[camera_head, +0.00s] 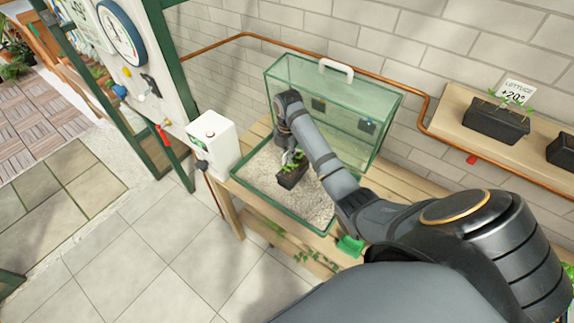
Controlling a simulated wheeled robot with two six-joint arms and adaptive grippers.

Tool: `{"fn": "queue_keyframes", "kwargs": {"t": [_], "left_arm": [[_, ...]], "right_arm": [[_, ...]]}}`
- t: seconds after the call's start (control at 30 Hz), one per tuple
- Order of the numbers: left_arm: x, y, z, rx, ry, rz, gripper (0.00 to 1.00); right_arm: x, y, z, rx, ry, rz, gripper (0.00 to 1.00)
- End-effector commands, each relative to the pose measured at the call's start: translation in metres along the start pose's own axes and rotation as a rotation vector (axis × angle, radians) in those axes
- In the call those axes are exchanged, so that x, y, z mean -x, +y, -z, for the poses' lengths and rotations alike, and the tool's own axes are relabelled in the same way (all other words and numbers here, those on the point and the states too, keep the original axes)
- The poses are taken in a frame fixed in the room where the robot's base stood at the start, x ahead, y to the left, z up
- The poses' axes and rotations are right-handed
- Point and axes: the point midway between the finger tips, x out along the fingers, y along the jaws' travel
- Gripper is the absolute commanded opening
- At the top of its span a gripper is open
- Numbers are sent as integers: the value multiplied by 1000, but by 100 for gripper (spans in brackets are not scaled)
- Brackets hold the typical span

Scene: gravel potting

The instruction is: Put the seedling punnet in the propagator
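The seedling punnet (291,178) is a small black pot with green leaves. It is over the gravel, near the middle of the propagator's tray; I cannot tell whether it touches the gravel. The propagator has a green-rimmed tray (268,212) filled with pale gravel. Its clear, green-edged cover (345,120) with a white handle stands up at the back. My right arm reaches in from the right, and my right gripper (294,157) points down at the punnet's leaves. Its fingers are small and partly hidden, so their opening is unclear. My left gripper is out of view.
A white box (211,143) stands at the tray's left end. The wooden bench (398,182) runs to the right below a copper pipe (426,108). A shelf (458,128) at right holds a black planter (497,122) with a lettuce sign. The tiled floor in front is clear.

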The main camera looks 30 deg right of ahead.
Motion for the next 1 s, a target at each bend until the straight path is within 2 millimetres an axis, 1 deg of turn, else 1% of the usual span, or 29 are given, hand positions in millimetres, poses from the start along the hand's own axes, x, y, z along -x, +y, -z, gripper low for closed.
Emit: {"fn": "queue_keyframes", "kwargs": {"t": [0.23, 0.33, 0.4, 0.47, 0.77, 0.97, 1.0], "left_arm": [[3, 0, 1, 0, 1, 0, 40], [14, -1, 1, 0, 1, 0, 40], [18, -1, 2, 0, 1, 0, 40], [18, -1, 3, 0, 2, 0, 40], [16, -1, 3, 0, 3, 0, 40], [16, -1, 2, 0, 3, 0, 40], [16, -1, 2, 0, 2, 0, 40]], "right_arm": [[-9, 7, -2, 0, 1, 1, 0], [-22, 6, -2, 1, 3, 5, 0], [-32, 7, -3, 0, 1, 3, 0], [-38, 7, -3, 0, 0, 2, 0], [-42, 7, -3, 0, 0, 0, 0], [-43, 7, -3, 0, 0, 1, 25], [-43, 7, -3, 0, 0, 1, 28]]}}
